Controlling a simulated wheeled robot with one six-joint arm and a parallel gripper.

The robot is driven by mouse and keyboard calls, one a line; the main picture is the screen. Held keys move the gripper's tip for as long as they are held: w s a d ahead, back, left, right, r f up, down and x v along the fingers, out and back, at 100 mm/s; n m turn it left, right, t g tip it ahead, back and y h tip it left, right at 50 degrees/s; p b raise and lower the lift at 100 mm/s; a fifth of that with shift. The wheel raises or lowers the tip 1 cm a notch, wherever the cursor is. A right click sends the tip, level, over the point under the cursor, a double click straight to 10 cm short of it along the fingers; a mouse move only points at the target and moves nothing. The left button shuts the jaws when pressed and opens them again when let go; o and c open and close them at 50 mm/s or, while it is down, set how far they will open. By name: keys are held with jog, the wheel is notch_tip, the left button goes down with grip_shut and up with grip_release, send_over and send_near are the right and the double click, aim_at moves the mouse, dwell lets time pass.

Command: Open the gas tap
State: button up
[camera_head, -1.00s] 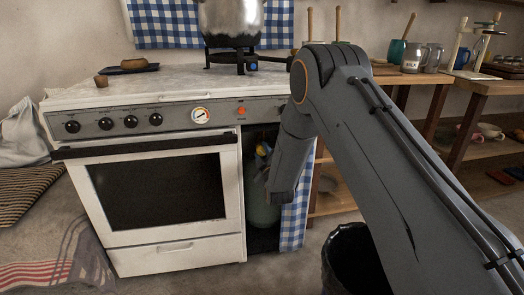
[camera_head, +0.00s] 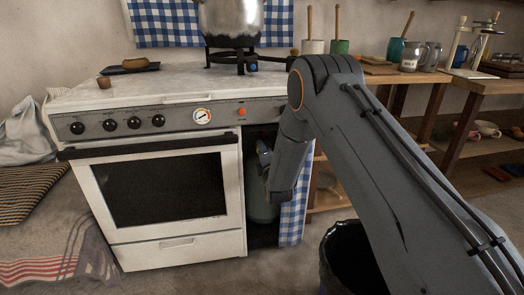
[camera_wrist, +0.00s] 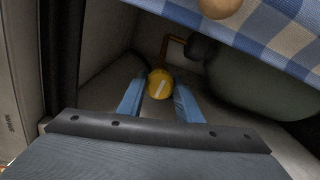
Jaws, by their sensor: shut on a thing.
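The gas tap has a round yellow knob (camera_wrist: 160,83) with a pale bar across its face, which runs at a slant in the wrist view. My gripper (camera_wrist: 159,96) has its two blue fingers on either side of the knob and is shut on it. In the head view my gripper (camera_head: 263,153) reaches into the open bay right of the oven, and the knob cannot be made out there. A green gas bottle (camera_head: 262,207) stands in the bay. It also shows in the wrist view (camera_wrist: 255,82), right of the knob.
The white stove (camera_head: 165,242) stands left of the bay. A blue checked curtain (camera_head: 293,215) hangs at the bay's right edge and crosses the top of the wrist view (camera_wrist: 270,25). A black bin (camera_head: 352,255) stands on the floor at right. A pot (camera_head: 230,20) sits on the burner.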

jog(key=shift+n, duration=0.4)
jog(key=o, duration=1)
jog(key=shift+o, duration=0.2)
jog(key=shift+s, duration=0.15)
jog(key=p+v, duration=0.1)
jog(key=v, duration=0.6)
jog(key=shift+s+p, duration=0.3)
jog(key=shift+d, duration=0.1)
